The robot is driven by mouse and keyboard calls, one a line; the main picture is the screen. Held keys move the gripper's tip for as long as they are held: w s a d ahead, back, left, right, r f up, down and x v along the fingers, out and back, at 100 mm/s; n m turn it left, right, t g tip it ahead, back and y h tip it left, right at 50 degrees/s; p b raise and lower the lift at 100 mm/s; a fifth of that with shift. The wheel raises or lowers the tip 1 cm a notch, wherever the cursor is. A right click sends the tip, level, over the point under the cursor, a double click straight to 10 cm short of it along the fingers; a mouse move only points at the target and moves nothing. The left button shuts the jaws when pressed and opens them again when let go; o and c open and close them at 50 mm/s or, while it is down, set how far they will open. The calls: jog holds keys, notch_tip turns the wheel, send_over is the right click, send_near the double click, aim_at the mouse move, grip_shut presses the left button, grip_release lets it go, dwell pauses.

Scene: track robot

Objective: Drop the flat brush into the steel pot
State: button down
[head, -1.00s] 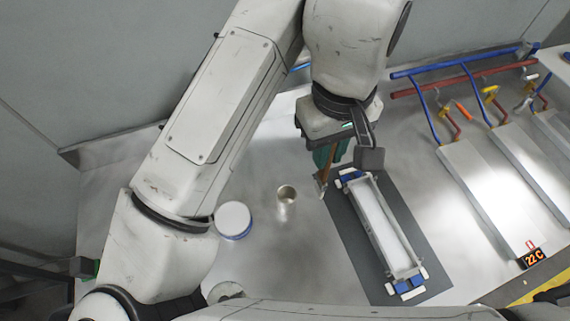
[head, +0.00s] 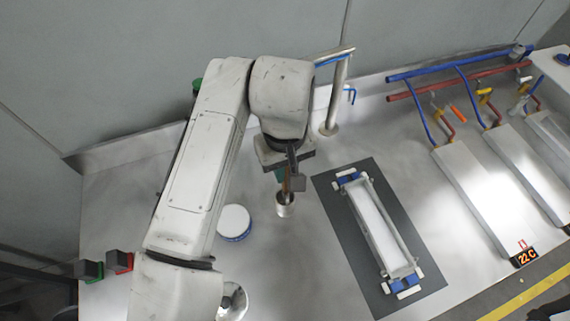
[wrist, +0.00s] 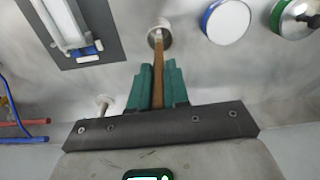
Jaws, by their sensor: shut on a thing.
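The flat brush (head: 287,187), with a brown wooden handle, is held in my gripper (head: 281,175), pointing down. In the wrist view the brush (wrist: 158,70) runs between the green fingers (wrist: 157,88), which are shut on its handle. The small steel pot (head: 285,208) stands on the metal bench below the gripper. In the wrist view the brush's far end overlaps the mouth of the pot (wrist: 160,36). I cannot tell whether that end is inside the pot or just above it.
A white-topped tub with a blue rim (head: 234,222) stands left of the pot. A green-rimmed round can (wrist: 294,18) shows beyond it. A white rail with blue ends (head: 378,228) lies on a dark mat (head: 336,207) at right. A metal post (head: 334,105) stands behind.

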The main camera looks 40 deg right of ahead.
jog(key=shift+f, duration=0.4)
jog(key=shift+f+b, duration=0.2)
jog(key=shift+b, duration=0.15)
jog(key=c, duration=1.1)
grip_release()
jog(key=shift+r+p, duration=0.4)
jog(key=shift+r, duration=0.25)
notch_tip(320, 180, up, 12)
jog(key=shift+b, duration=0.8)
